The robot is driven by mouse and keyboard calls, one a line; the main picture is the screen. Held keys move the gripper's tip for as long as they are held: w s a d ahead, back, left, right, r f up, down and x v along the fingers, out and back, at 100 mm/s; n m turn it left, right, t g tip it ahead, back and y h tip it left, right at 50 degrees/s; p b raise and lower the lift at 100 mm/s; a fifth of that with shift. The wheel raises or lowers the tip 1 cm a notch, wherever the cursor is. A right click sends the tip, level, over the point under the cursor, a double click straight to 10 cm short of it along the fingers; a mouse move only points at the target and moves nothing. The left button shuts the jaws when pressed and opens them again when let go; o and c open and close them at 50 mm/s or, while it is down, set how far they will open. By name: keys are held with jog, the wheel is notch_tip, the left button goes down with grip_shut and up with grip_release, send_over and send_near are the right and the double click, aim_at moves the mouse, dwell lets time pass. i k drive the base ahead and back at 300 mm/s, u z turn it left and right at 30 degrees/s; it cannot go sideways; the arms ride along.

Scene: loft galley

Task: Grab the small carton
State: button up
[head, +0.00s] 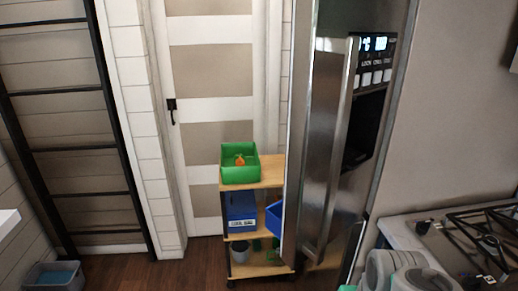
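I cannot make out a small carton in the head view. My gripper does not show. White and grey rounded links of my arm fill the lower right corner, in front of the counter.
A wooden-shelved cart (268,173) stands before a closed door (213,75), partly hidden by a steel fridge (326,130). It holds a green bin (240,174) with an orange item, a blue "COOL BAG" box (240,207) and a grey pot (240,251). A stove (475,240) is right.

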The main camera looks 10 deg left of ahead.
aim_at(240, 162)
jog(key=k, duration=0.6)
jog(key=u, duration=0.6)
jog(key=i, duration=0.8)
jog(key=u, duration=0.8)
jog(key=i, duration=1.8)
jog(key=z, duration=0.35)
